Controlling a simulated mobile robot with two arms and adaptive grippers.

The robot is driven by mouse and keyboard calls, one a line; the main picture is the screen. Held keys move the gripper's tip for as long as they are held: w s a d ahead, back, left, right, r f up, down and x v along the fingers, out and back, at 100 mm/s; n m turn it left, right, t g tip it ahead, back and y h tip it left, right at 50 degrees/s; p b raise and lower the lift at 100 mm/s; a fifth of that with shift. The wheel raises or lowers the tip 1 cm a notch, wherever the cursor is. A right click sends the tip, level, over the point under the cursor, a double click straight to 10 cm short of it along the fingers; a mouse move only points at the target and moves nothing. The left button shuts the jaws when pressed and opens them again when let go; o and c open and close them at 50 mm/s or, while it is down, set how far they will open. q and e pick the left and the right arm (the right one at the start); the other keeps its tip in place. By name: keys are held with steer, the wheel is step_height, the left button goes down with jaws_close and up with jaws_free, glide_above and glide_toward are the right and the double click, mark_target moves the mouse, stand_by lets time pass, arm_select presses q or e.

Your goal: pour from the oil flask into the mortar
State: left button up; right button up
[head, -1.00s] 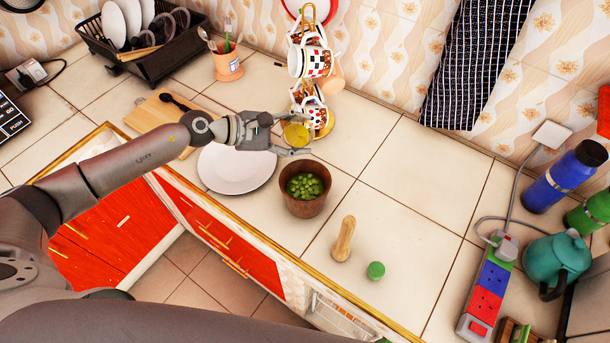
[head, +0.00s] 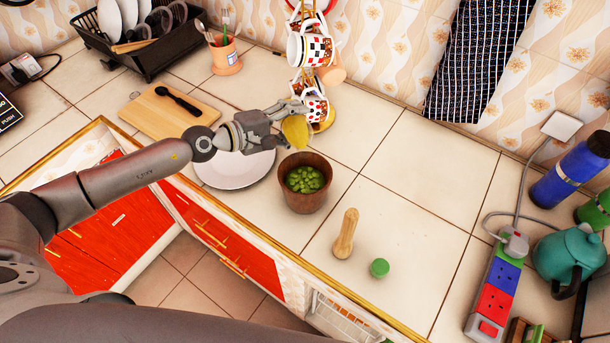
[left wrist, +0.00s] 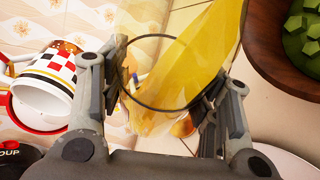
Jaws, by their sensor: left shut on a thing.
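My left gripper (head: 288,119) is shut on the oil flask (head: 295,133), a clear vessel with yellow oil. In the head view they are just above and behind the mortar in the picture. The left wrist view shows the flask (left wrist: 195,55) between the two fingers, tilted, with its oil slanting across it. The brown mortar (head: 304,199) stands on the counter and holds green pieces; its dark rim (left wrist: 262,50) shows at the right of the left wrist view. I cannot see any oil stream. My right gripper is not in view.
A white plate (head: 235,172) lies left of the mortar. Patterned mugs (head: 318,48) hang close behind the flask.

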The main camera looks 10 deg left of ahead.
arm_select(q)
steer(key=shift+w+a+r+m+t+b, duration=0.1)
steer(key=shift+w+r+m+t+b, duration=0.15)
steer(key=shift+m+b, duration=0.2)
steer(key=shift+r+m+t+b, duration=0.15)
steer(key=shift+m+t+b, duration=0.15)
steer(key=shift+m+t, duration=0.15)
stand_by(0.7)
